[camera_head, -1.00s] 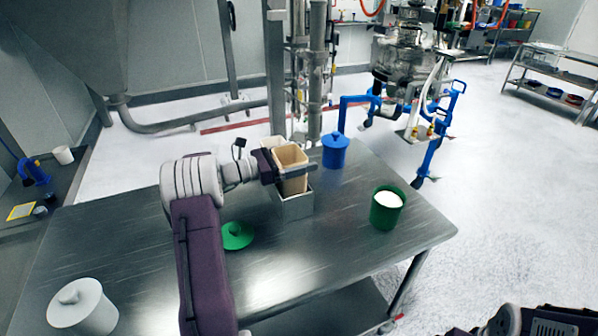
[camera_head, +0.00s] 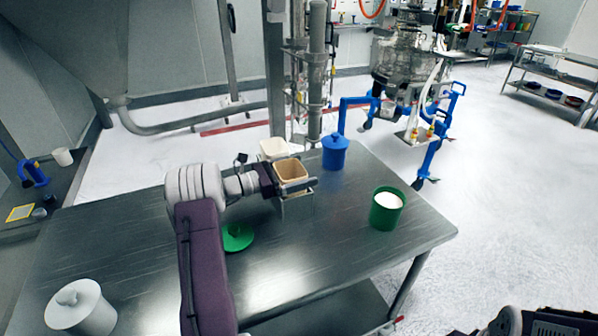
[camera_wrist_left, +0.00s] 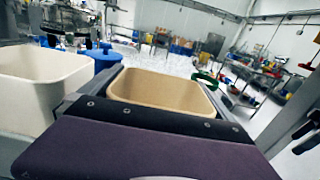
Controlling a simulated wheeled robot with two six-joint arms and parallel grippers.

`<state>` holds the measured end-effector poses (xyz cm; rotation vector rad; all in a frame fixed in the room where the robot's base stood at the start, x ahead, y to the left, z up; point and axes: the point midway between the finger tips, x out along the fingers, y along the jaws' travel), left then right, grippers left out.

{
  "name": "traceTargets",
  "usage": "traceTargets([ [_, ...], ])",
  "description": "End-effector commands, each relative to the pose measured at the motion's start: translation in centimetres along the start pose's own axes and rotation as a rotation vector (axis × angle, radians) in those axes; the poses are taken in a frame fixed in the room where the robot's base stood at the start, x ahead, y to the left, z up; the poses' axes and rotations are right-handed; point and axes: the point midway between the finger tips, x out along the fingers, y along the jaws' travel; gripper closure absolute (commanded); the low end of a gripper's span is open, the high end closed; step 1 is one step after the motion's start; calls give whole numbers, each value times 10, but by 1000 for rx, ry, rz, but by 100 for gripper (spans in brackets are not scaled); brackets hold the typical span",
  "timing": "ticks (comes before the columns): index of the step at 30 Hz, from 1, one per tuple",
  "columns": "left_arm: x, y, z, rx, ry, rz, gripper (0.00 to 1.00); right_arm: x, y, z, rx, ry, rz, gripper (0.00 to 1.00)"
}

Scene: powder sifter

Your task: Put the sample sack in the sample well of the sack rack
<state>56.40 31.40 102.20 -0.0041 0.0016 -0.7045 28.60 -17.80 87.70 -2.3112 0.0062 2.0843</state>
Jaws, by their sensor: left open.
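The tan, open-topped sample sack (camera_head: 291,171) sits low in the metal sack rack (camera_head: 297,210) on the steel table, with its upper rim showing. It also shows in the left wrist view (camera_wrist_left: 160,89), upright and empty-looking. My left gripper (camera_head: 293,184) is open, with its fingers at the sack's sides near the rim. The sack's lower part is hidden by the rack and fingers, so I cannot see how deep it sits. My right gripper is not in view.
A cream open-topped container (camera_head: 273,148) stands just behind the sack. A blue lidded jar (camera_head: 335,152) is at the back, a green tub of white powder (camera_head: 386,210) at right. A green lid (camera_head: 237,237) and a white lidded jar (camera_head: 80,310) lie nearer. The table's front right is clear.

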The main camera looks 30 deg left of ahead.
Motion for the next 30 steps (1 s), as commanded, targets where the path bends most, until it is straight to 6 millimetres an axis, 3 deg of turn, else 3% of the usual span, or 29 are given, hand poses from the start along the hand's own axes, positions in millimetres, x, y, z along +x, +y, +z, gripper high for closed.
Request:
traceTargets([
  [9,-75,1,0,1,-1,6,0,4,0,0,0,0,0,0],
  [15,-111,1,0,1,0,2,0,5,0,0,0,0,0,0],
  [20,-120,0,1,0,0,1,0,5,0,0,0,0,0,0],
  [30,-120,0,1,0,0,0,0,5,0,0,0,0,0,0],
])
